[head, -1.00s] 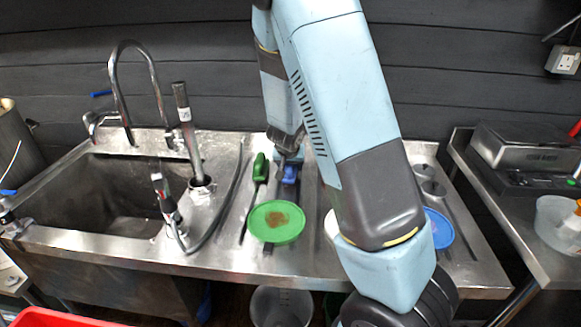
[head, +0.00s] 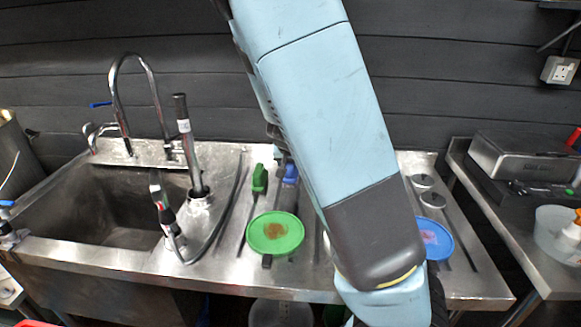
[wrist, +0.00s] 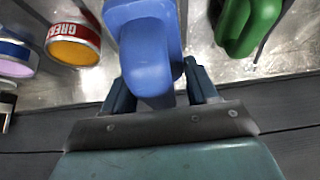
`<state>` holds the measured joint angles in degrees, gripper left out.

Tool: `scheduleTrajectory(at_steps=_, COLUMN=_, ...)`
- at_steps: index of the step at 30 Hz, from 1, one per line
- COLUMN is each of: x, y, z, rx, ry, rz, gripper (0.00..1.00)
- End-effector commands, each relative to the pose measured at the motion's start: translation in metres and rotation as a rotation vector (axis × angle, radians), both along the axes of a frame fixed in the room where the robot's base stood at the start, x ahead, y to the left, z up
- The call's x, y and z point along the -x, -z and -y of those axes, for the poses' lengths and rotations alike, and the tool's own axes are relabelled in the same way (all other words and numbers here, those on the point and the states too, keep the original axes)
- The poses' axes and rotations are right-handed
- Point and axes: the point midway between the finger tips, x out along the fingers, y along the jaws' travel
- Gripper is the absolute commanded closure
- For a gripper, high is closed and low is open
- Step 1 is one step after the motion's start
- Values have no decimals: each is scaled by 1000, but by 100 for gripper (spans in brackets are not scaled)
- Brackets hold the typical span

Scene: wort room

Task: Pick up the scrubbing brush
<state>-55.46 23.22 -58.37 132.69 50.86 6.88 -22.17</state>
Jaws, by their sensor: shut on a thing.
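The blue scrubbing brush (wrist: 145,45) fills the top middle of the wrist view. My gripper (wrist: 158,88) is shut on it, with one dark finger on each side. In the head view the brush's blue part (head: 290,173) shows beside my arm, which hides the gripper. A green handled thing (head: 259,179) stands just left of it on the steel drainer; it also shows in the wrist view (wrist: 248,22), apart from my gripper. The brush's far end is out of sight, so I cannot tell whether it touches the drainer.
A green round lid (head: 276,233) lies in front on the drainer (head: 225,262). A blue lid (head: 434,240) lies to the right, partly behind my arm. The sink (head: 105,220), with tall taps and a hose, is at left. A dark plank wall (head: 200,60) is close behind.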

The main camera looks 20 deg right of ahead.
Motion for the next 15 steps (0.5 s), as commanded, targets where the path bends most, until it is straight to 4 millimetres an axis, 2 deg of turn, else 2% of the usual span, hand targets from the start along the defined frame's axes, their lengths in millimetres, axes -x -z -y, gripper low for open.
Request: scheduleTrajectory(at_steps=15, x=35, y=-32, z=-2, rx=0, ry=-4, rz=0, gripper=81)
